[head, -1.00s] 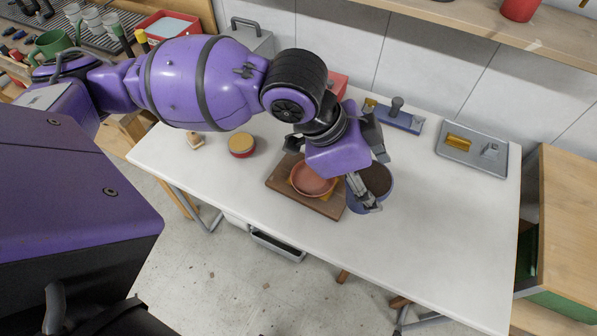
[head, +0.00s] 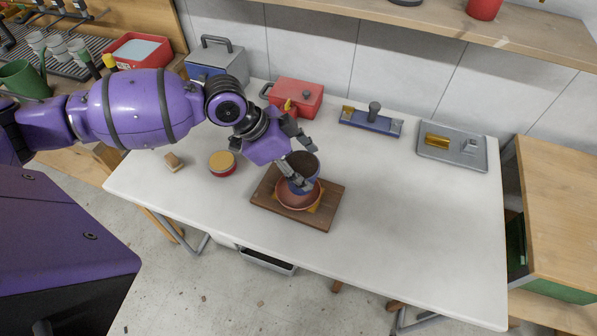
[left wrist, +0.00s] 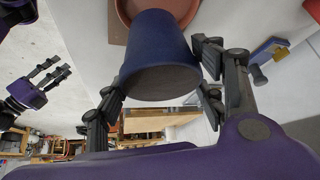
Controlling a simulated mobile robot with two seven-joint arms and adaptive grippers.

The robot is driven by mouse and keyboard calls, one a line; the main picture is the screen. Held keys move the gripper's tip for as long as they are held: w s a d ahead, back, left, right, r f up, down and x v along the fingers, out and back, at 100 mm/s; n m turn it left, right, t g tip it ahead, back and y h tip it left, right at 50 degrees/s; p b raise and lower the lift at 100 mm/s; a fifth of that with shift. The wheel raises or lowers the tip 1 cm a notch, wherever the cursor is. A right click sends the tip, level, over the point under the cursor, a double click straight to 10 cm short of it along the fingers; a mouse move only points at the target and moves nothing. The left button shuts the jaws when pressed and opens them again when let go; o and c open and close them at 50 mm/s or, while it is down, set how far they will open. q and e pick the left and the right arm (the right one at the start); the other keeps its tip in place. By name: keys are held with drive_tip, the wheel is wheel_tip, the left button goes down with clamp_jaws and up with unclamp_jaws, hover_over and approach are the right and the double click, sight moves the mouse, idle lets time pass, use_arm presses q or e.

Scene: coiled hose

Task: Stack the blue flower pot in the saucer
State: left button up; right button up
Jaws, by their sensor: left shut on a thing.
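The blue flower pot (head: 304,164), with dark soil inside, is upright or nearly so over the terracotta saucer (head: 290,205) in the head view. My left gripper (head: 302,163) is shut on the pot, with fingers on opposite sides. In the left wrist view the pot (left wrist: 160,45) shows between the fingers (left wrist: 160,78), and part of the saucer (left wrist: 128,10) shows behind its base. Whether the base touches the saucer is hidden. My right gripper (left wrist: 50,80) appears at the left of the left wrist view, fingers apart and empty, away from the table.
The saucer rests on a wooden board (head: 322,210) on the white table (head: 400,230). A round yellow-topped tin (head: 222,162) and a small brush (head: 173,161) lie left. A red box (head: 297,97), blue tool (head: 371,120) and grey tray (head: 452,150) stand behind. The table's right side is clear.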

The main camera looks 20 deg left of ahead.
use_arm(q)
drive_tip(key=shift+w+a+f, duration=0.25)
drive_tip(key=shift+w+f, duration=0.05)
drive_tip(key=shift+f, duration=0.1)
drive_tip(key=shift+w+a+f, duration=0.1)
drive_tip(key=shift+f, duration=0.85)
drive_tip(key=shift+w+a+f, duration=0.1)
drive_tip(key=shift+f, duration=0.8)
drive_tip(key=shift+f, duration=0.3)
drive_tip(key=o, duration=1.3)
drive_tip(key=shift+o, duration=0.2)
